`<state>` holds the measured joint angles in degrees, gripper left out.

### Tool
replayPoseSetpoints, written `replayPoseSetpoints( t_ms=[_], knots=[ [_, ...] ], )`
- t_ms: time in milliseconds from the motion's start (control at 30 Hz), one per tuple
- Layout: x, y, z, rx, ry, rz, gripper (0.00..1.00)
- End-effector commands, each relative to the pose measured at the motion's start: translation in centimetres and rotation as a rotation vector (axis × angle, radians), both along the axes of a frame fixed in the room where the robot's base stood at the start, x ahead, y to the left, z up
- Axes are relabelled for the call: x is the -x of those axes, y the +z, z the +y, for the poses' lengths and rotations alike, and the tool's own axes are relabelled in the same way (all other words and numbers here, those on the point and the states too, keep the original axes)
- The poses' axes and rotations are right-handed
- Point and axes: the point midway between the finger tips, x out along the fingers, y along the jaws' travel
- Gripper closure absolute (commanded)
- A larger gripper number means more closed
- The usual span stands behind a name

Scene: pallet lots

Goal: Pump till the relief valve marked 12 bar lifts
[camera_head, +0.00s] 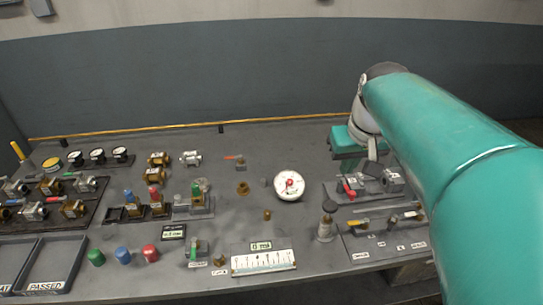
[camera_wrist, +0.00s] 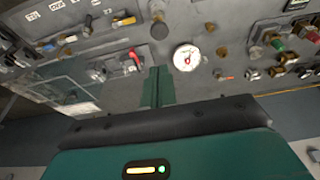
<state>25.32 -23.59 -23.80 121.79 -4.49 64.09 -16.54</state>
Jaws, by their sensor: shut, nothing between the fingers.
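My gripper (camera_wrist: 157,86) is shut and empty in the wrist view, over the bench and apart from the fittings. In the head view my gripper (camera_head: 347,143) is at the bench's back right. A white round pressure gauge (camera_head: 289,186) with a red centre stands left of it; it also shows in the wrist view (camera_wrist: 186,57). A black-topped upright cylinder (camera_head: 326,228), possibly the pump, stands near the front. Small brass valves with blue (camera_head: 130,196), red (camera_head: 154,192) and green (camera_head: 195,188) tops stand left of centre. Their markings are unreadable, so I cannot tell which says 12 bar.
A red-levered valve (camera_head: 349,190) and other fittings sit on a plate at right. A white scale strip (camera_head: 263,263) lies at the front edge. Loose green (camera_head: 96,257), blue (camera_head: 122,255) and red (camera_head: 150,253) caps lie front left. A tray marked PASSED (camera_head: 72,262) is farther left.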

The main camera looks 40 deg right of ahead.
Motion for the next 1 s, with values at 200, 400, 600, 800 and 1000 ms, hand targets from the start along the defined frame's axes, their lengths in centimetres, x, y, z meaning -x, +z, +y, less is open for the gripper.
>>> replayPoseSetpoints(
  t_ms=[200, 400, 600, 800, 1000],
  knots=[
    [-0.1, -0.9, -0.1, -0.001, 0.0, 0.002, 1.0],
    [-0.9, -4.2, -0.5, -0.004, 0.0, 0.005, 1.0],
    [-2.0, -8.0, -1.1, -0.003, 0.0, 0.004, 1.0],
    [-2.6, -11.5, -1.4, -0.003, 0.0, 0.003, 1.0],
    [-2.6, -13.4, -1.5, -0.001, 0.0, 0.0, 1.0]
  ],
)
